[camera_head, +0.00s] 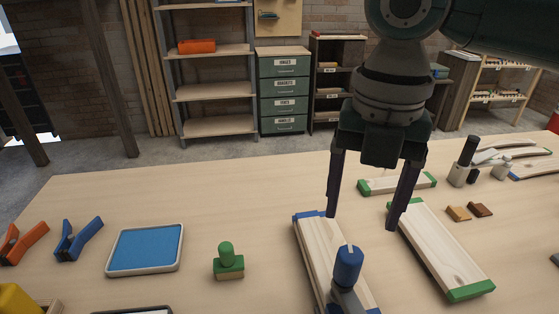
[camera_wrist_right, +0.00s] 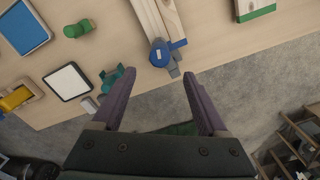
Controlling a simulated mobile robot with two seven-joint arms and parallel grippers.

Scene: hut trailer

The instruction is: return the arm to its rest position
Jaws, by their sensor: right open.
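My right gripper (camera_head: 361,222) comes in from the upper right and hangs above the workbench (camera_head: 198,194) with its two fingers apart and nothing between them. In the right wrist view the same open gripper (camera_wrist_right: 158,88) points toward the bench edge, with bare floor between its fingers. My left gripper is in neither view.
A blue pad tray (camera_head: 146,249), a green stamp (camera_head: 228,262), and blue (camera_head: 76,240) and orange (camera_head: 24,243) clamp-like tools sit on the left. A shorter green-ended board (camera_head: 397,183) and a grey holder (camera_head: 459,174) lie to the right. Bench space at back left is clear.

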